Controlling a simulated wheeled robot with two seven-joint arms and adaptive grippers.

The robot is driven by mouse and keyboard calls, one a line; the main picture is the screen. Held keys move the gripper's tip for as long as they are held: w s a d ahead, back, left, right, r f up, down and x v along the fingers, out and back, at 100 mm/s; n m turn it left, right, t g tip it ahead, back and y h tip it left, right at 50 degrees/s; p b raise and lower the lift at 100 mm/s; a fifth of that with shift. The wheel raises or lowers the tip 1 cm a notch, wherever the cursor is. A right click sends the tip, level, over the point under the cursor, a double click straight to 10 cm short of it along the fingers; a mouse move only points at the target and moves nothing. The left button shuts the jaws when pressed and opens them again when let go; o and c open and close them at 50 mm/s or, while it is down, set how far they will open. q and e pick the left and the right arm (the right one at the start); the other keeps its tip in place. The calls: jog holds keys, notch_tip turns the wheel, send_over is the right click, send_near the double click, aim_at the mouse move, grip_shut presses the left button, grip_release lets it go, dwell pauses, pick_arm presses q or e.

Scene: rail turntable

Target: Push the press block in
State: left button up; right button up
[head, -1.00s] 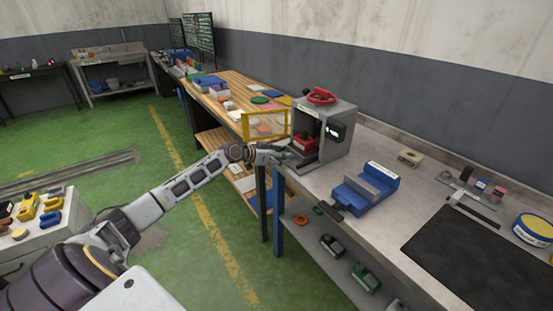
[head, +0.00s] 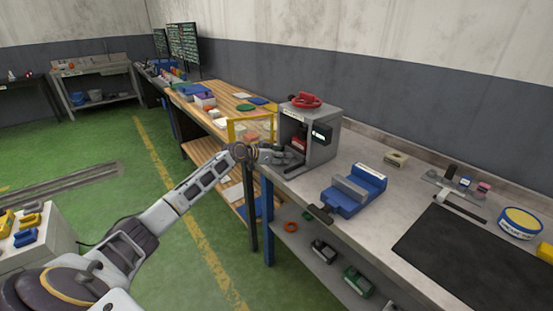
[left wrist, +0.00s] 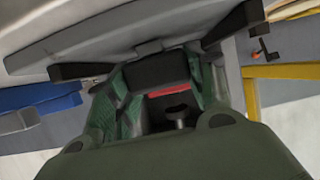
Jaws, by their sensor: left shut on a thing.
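The press is a grey box (head: 326,130) with a red handwheel (head: 306,100) on top, on the bench. A dark press block with a red top (head: 299,143) is in its open front. My left gripper (head: 287,157) is at the press opening, low in front of the block. In the left wrist view, the green-padded fingers of my left gripper (left wrist: 165,92) are closed in around a dark piece with a red strip (left wrist: 168,93), which appears to be the press block. The exact contact is hidden. My right gripper is not in view.
The yellow-framed door (head: 251,131) of the press stands open on the left, close to my left wrist. A blue vise (head: 346,203) stands on the bench right of the press. A black mat (head: 455,248) lies at the front right.

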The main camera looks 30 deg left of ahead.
pick_arm(q)
jog(key=shift+w, duration=0.3)
jog(key=shift+r, duration=0.15)
jog(key=o, duration=1.2)
jog(key=shift+w+d, duration=0.1)
jog(key=shift+o, duration=1.3)
jog(key=shift+w, duration=0.15)
jog(key=shift+d, duration=0.1)
jog(key=shift+s, duration=0.2)
jog(key=v, duration=1.1)
jog(key=shift+s+a, duration=0.25)
